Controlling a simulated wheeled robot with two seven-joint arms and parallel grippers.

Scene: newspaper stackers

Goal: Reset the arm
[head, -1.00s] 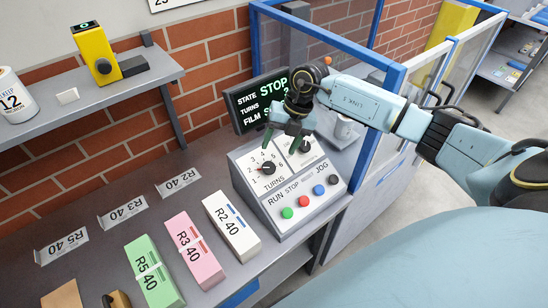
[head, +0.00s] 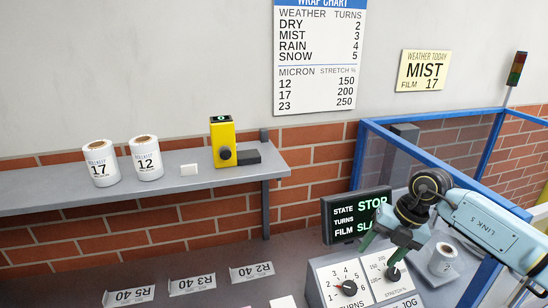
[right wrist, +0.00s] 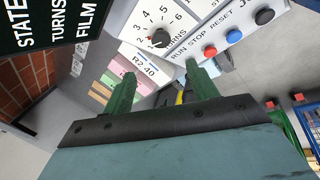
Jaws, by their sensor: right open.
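My right gripper (head: 379,256) is open and empty, with green fingers that also show in the right wrist view (right wrist: 160,72). It hangs over the grey control panel (head: 320,290). One fingertip overlaps the black stretch dial (head: 394,274) in the head view; I cannot tell whether they touch. The other finger is beside the state screen (head: 340,226), which reads STOP and is partly covered. The turns dial (head: 348,288) shows to the left of the stretch dial and in the right wrist view (right wrist: 160,38). My left gripper is out of view.
Film rolls 17 (head: 101,168) and 12 (head: 146,163) stand on the shelf (head: 40,200) with a yellow device (head: 222,140). A blue-framed guard (head: 425,118) surrounds the right side. A white roll (head: 442,259) stands behind the panel. The wrap chart (head: 316,90) hangs above.

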